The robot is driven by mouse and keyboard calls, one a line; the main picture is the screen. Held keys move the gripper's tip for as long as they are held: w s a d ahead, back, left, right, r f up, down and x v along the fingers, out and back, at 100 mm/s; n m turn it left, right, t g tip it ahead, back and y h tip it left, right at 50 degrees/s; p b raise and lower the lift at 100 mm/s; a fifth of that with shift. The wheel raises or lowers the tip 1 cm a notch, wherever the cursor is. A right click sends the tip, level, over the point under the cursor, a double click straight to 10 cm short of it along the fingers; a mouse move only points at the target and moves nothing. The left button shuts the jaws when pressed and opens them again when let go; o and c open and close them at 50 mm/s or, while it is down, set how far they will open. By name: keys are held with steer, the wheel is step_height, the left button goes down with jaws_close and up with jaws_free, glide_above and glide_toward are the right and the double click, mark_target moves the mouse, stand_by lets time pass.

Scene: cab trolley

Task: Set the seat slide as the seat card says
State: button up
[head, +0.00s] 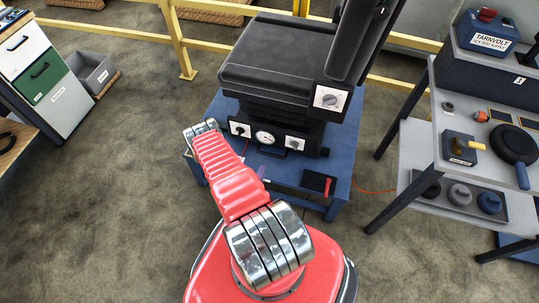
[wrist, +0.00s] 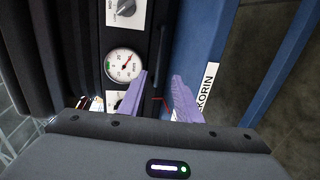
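The black seat (head: 275,60) stands on a blue trolley (head: 342,190). Its base front carries a round gauge (head: 265,138), which also shows in the wrist view (wrist: 123,65), and white knob panels (head: 295,143). A black bar handle (head: 275,153) runs low along the base front; it also shows in the wrist view (wrist: 161,50). My gripper's purple fingers (wrist: 160,98) are open and apart, with nothing visibly held, close to the base front beside the gauge. In the head view my arm mostly hides the gripper. I cannot make out a readable seat card.
A red-handled item on a black plate (head: 319,182) sits at the trolley's right front. A grey bench (head: 432,110) with tools stands right, a green-drawer cabinet (head: 45,77) left. Yellow rails (head: 210,42) run behind. A label reading "SKORIN" (wrist: 208,88) is on the blue edge.

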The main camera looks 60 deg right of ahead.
mark_target(269, 154)
steer(key=x, duration=1.3)
steer(key=shift+d, duration=0.2)
steer(key=shift+c, duration=0.3)
jaws_close()
steer(key=shift+f, duration=0.1)
